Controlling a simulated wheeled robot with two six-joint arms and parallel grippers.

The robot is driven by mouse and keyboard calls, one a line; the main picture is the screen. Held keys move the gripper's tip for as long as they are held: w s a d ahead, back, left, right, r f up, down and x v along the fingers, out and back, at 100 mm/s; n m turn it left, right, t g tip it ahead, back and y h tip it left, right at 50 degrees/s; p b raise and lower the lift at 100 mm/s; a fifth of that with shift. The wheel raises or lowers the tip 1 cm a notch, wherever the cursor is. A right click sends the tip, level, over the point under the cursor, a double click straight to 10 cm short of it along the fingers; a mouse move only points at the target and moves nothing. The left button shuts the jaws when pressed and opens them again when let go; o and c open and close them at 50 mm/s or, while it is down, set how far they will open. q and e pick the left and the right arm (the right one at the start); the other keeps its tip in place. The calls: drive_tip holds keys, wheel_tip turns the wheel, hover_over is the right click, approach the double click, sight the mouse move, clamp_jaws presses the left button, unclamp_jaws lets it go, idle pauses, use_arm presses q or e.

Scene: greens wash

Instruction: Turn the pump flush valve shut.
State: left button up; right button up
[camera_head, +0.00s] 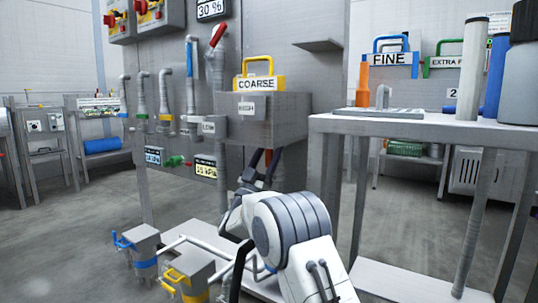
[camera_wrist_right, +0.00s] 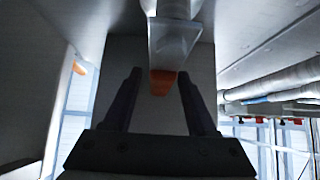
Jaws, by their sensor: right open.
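An orange handle (camera_head: 268,168) hangs below the grey housing (camera_head: 285,133) that carries the yellow-handled COARSE block (camera_head: 259,82). No label shows on the handle, so I cannot tell whether it is the pump flush valve. My right gripper (camera_head: 264,158) is raised under this housing, with its dark fingers around the handle's place. In the right wrist view the open fingers (camera_wrist_right: 160,85) stand apart on either side of the orange handle (camera_wrist_right: 162,82), with gaps at both sides. The handle sits below a pale bracket and pipe (camera_wrist_right: 175,40). My left gripper is not in view.
Pipes with a red lever (camera_head: 218,36) and a blue lever (camera_head: 190,58) run up the panel at left. A green knob (camera_head: 174,161) sits between small displays. Blue (camera_head: 137,242) and yellow (camera_head: 188,275) pump units stand low at left. A grey table (camera_head: 430,128) is at right.

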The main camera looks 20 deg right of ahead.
clamp_jaws()
idle(1.4)
